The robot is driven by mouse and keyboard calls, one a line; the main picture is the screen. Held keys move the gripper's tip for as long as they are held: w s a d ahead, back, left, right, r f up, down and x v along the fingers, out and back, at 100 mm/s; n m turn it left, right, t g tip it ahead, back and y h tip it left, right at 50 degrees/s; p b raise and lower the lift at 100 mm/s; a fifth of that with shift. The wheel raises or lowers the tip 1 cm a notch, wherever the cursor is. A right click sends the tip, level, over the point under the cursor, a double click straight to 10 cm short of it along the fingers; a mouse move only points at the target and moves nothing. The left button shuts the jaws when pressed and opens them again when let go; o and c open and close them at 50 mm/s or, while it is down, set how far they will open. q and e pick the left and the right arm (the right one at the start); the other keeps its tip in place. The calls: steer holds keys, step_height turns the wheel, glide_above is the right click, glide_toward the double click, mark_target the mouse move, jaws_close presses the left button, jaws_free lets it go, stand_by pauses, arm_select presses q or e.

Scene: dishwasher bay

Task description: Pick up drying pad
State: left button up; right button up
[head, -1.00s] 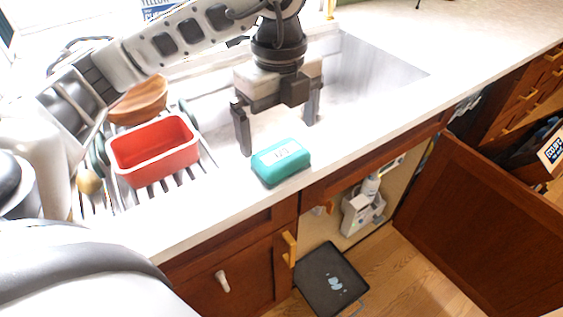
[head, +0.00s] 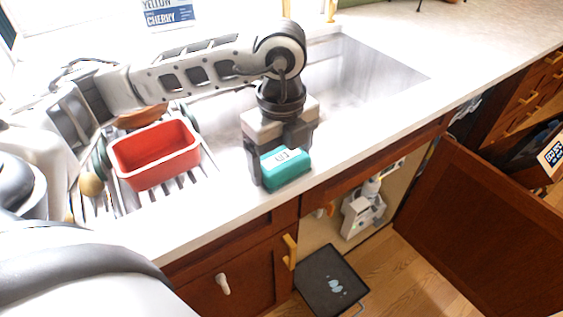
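A teal, pad-like block (head: 285,174) with a small white label lies on the pale counter near its front edge. I take it for the drying pad. My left gripper (head: 282,164) comes down over it from behind. One finger stands at the block's left end, and the other is at its far right side. The fingers straddle the block, but I cannot tell whether they press on it. The block's back part is partly hidden by the gripper. My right gripper is not in view.
A red tub (head: 155,155) stands on the drying rack (head: 165,192) at left, with a wooden bowl (head: 140,117) behind. The sink (head: 350,75) lies behind the gripper.

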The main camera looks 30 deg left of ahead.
mark_target(286, 160)
arm_select(q)
steer(key=shift+r, duration=0.15)
steer(key=shift+r, duration=0.2)
steer(key=r, duration=0.1)
steer(key=d+r, duration=0.1)
steer(key=r, duration=0.1)
steer(key=shift+r, duration=0.25)
steer(key=s+d+r, duration=0.4)
steer(key=d+r, duration=0.5)
steer(key=d, duration=0.3)
steer(key=shift+d, duration=0.25)
